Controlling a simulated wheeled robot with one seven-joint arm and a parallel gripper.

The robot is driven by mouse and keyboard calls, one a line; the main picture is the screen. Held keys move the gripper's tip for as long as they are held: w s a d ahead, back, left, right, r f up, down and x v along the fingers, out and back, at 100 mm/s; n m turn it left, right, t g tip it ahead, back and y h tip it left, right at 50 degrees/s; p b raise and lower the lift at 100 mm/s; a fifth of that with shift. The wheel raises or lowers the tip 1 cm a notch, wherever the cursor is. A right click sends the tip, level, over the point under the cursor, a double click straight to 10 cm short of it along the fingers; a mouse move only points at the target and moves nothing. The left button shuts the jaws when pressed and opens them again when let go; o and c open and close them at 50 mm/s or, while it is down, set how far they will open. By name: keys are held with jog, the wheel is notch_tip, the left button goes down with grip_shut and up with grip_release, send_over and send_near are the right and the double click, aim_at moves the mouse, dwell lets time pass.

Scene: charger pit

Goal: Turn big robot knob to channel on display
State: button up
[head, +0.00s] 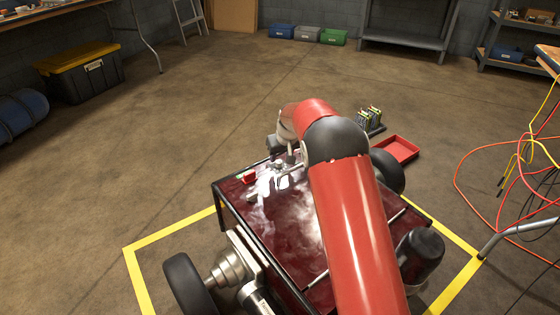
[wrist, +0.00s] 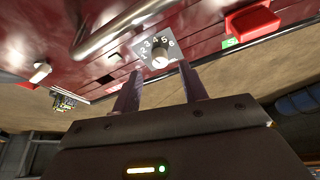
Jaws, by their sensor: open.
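The big robot (head: 290,230) is a glossy dark red, wheeled box inside a yellow floor outline. In the wrist view, a light round knob (wrist: 159,60) sits on a grey number plate (wrist: 157,42) with digits around it; I can make out 2 to 6. My gripper (wrist: 160,68) is open, one dark finger on either side of the knob; I cannot tell whether they touch it. The knob's pointer is too small to read. A small green patch (wrist: 231,43), perhaps the display, shows beside a red block (wrist: 252,22); no number is legible.
A metal bar (wrist: 115,28) runs close to the plate. A light peg-like part (wrist: 40,72) sticks out farther left. On the floor behind the robot are a red tray (head: 397,149) and a battery-like pack (head: 368,118). Cables (head: 510,165) hang at the right.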

aim_at(279, 162)
jog(key=shift+x, duration=1.8)
grip_shut()
